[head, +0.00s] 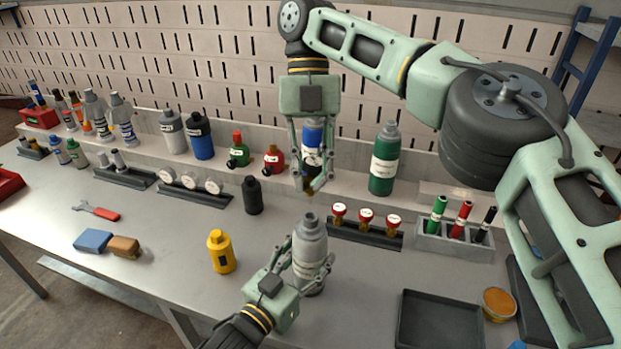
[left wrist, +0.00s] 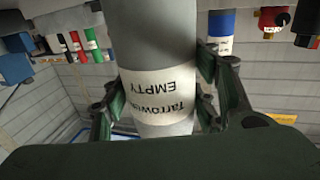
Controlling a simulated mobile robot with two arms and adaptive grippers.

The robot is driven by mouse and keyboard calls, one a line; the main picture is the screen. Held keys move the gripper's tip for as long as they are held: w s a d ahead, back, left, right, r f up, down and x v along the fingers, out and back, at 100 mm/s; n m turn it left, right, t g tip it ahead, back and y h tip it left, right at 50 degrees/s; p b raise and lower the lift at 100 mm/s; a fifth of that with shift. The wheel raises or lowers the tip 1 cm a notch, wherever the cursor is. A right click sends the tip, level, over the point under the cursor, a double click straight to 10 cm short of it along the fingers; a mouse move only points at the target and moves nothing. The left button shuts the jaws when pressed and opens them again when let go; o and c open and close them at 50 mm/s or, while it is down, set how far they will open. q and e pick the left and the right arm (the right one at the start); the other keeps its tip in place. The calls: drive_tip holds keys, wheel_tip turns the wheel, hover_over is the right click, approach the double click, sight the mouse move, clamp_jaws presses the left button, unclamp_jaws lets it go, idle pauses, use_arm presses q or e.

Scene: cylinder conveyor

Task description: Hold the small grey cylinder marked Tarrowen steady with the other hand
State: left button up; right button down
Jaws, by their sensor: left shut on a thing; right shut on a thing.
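The small grey cylinder (head: 310,246) stands upright on the bench at the front middle. In the left wrist view its white label reads Tarrowen and EMPTY upside down on the cylinder (left wrist: 160,88). My left gripper (head: 306,268) is shut around its body, and a finger shows on each side of it in the left wrist view. My right gripper (head: 313,184) points down just above the cylinder's top, apart from it. It is shut on a small brass-coloured fitting (head: 311,190), mostly hidden by the fingers.
A yellow bottle (head: 221,252) and a black bottle (head: 252,195) stand to the left. A rack of red-topped fittings (head: 366,217) is close on the right. A dark tray (head: 438,322) lies at the front right. A green cylinder (head: 384,160) stands behind.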

sight(311, 162)
use_arm(q)
drive_tip(key=shift+f, duration=0.15)
use_arm(e)
drive_tip(key=shift+r, duration=0.8)
use_arm(q)
drive_tip(key=o, duration=1.4)
drive_tip(key=shift+c, duration=0.2)
drive_tip(key=v, duration=1.2)
use_arm(e)
drive_tip(key=shift+r+p, duration=0.35)
drive_tip(key=shift+p, duration=0.15)
use_arm(q)
wheel_tip(311, 162, up, 9)
drive_tip(key=p, duration=0.7)
drive_tip(key=shift+f, duration=0.25)
use_arm(e)
wheel_tip(311, 162, up, 4)
drive_tip(key=shift+r, duration=0.15)
